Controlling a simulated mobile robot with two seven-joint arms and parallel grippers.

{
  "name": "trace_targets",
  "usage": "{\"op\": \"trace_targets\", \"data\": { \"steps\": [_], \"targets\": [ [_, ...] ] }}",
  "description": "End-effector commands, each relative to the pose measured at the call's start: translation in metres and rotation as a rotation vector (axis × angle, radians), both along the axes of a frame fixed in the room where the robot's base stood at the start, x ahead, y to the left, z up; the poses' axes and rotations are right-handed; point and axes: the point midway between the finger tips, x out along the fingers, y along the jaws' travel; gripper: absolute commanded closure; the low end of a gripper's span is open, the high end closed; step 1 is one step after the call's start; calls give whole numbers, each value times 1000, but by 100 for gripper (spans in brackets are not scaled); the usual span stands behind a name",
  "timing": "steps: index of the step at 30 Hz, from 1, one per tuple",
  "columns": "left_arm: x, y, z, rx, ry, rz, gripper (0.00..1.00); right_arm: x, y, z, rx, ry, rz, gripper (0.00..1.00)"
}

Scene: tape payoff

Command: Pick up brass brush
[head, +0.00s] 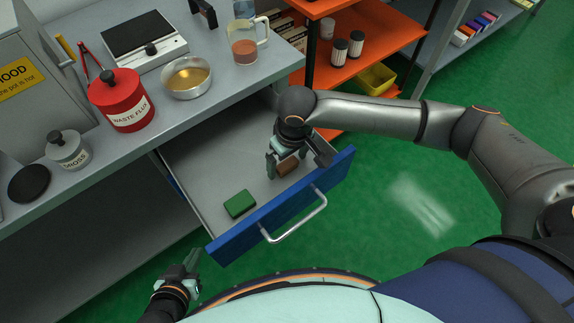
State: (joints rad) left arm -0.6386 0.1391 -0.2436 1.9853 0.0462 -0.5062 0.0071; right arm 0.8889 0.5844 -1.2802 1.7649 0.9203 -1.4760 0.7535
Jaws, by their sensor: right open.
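A small brown block (288,167), which looks like the brass brush, lies in the open drawer (213,181) near its right front. Its bristles cannot be made out. My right gripper (284,161) reaches down into the drawer directly over this block. It is open, with one finger at the block's left and the other side partly hidden by the hand. I cannot tell whether the fingers touch the block. My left gripper (191,264) is outside the drawer, low and left of its front corner. Its finger gap is not clear.
A green block (240,204) lies in the drawer's left front. The blue drawer front (272,217) has a metal handle (297,222). Orange shelves (375,38) stand behind.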

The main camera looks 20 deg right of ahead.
Motion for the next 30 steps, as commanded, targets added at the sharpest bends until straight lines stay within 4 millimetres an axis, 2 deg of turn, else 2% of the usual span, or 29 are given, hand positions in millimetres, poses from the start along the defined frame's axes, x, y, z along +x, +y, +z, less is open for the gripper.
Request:
{"op": "trace_targets", "data": {
  "steps": [4,25,30],
  "targets": [
    [1,0,1,0,-2,-1,100,0,0,0,0,0,0,1],
    [2,2,2,2,-10,2,100,0,0,1,0,0,0,80],
    [2,2,2,2,-10,3,100,0,0,1,0,0,0,82]
  ]
}}
